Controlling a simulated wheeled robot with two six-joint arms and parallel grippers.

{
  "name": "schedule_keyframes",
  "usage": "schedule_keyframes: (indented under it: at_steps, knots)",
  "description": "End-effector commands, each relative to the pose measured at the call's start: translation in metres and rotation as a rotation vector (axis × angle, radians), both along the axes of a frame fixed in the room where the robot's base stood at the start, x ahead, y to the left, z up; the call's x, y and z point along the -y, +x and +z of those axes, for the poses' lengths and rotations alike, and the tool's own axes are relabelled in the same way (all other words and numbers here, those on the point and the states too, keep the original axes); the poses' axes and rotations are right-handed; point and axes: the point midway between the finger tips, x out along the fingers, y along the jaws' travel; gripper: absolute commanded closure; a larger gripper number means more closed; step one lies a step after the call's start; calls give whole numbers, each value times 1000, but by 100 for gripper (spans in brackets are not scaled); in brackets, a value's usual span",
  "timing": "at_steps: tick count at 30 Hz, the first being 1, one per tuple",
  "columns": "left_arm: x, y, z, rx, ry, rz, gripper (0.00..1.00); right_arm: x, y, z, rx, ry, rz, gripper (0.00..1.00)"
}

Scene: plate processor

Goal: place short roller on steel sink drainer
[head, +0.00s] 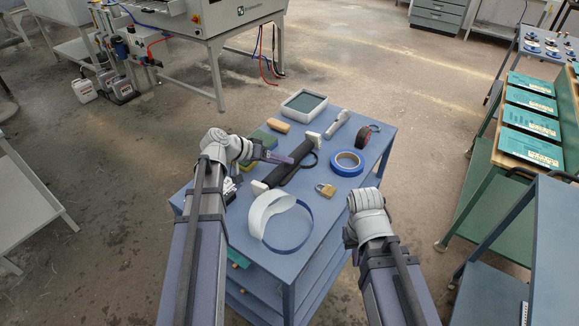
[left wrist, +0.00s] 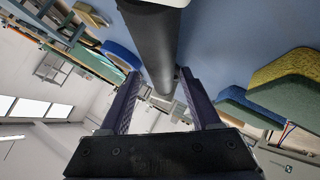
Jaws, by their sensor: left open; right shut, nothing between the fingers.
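The short roller, a dark cylinder (head: 293,168) with whitish ends, lies diagonally on the blue cart top in the head view. In the left wrist view its dark body (left wrist: 153,40) runs down between the fingers of my left gripper (left wrist: 159,75). My left gripper (head: 279,158) is open in the head view, beside the roller's middle, its fingers on either side with a gap showing; I cannot tell whether either touches. My right arm reaches in at lower right, but its fingers are hidden. I cannot make out a steel sink drainer in either view.
The blue cart (head: 355,185) also carries a visor (head: 268,207), padlock (head: 326,190), blue tape roll (head: 347,162), grey tool (head: 337,123), tape measure (head: 367,134), white-rimmed tray (head: 304,103) and blocks. A green rack with panels (head: 530,118) stands right. Open floor lies beyond the cart.

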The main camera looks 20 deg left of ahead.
Motion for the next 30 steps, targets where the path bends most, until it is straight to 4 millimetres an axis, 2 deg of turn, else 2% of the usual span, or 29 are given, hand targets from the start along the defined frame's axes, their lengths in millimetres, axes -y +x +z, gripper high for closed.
schedule_keyframes:
  at_steps: [1, 4, 12, 30]
  knots:
    - [4, 7, -11, 0, 0, -2, 36, 0, 0, -11, 0, 0, 0, 100]
    - [13, 14, -19, 0, 1, -1, 36, 0, 0, -18, 0, 0, 0, 100]
    - [17, 16, -18, 0, 1, 1, 36, 0, 0, -18, 0, 0, 0, 100]
    - [17, 16, -18, -1, 0, 1, 100, 0, 0, -18, 0, 0, 0, 100]
